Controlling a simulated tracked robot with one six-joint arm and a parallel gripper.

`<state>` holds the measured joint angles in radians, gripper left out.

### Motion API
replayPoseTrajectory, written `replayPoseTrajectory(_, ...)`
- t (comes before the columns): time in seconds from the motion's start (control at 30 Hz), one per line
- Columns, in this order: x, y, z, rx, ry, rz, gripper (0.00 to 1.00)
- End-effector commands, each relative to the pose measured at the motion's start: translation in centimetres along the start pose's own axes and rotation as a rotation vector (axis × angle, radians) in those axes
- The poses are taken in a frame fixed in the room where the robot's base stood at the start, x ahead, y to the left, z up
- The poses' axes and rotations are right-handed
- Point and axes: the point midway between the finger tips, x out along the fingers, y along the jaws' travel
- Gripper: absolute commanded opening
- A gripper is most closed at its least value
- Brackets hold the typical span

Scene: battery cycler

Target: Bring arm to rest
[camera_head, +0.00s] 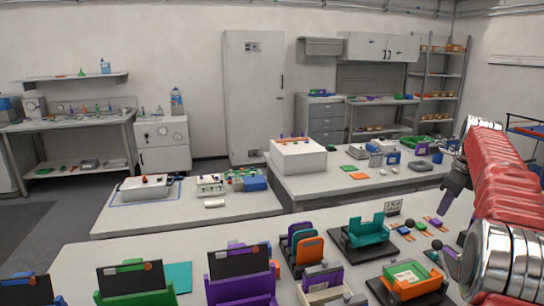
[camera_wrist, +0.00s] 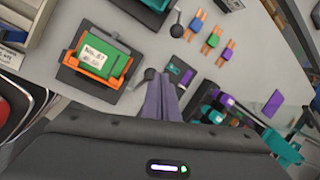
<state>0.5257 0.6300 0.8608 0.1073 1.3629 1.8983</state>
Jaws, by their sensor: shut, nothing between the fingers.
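My red arm shows at the right of the head view, raised over the right end of the front bench (camera_head: 205,222). My gripper (camera_head: 450,200) is dark and hangs from the arm, above the bench top. In the wrist view, the two grey-purple fingers of my gripper (camera_wrist: 161,84) are together, with nothing between them. Below them lies the bench, with an orange holder (camera_wrist: 77,61) on a dark plate. A green labelled block (camera_wrist: 97,57) sits in this holder, to the left of the fingers and apart from them.
A teal holder (camera_head: 366,232) on a dark plate and orange and teal racks (camera_head: 306,246) stand on the front bench. Purple (camera_head: 240,285) and green (camera_head: 137,290) holders line its near edge. Small coloured parts (camera_wrist: 213,40) lie near my fingers. A white box (camera_head: 298,156) stands behind.

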Motion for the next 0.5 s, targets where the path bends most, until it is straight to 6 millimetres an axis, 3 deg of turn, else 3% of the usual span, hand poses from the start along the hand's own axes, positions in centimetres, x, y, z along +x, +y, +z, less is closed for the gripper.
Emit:
replayPoseTrajectory(0.2,2.0,2.4,-1.0,-0.313,0.019,0.029,0.0)
replayPoseTrajectory(0.5,2.0,8.2,-0.9,-0.785,0.022,0.054,0.0)
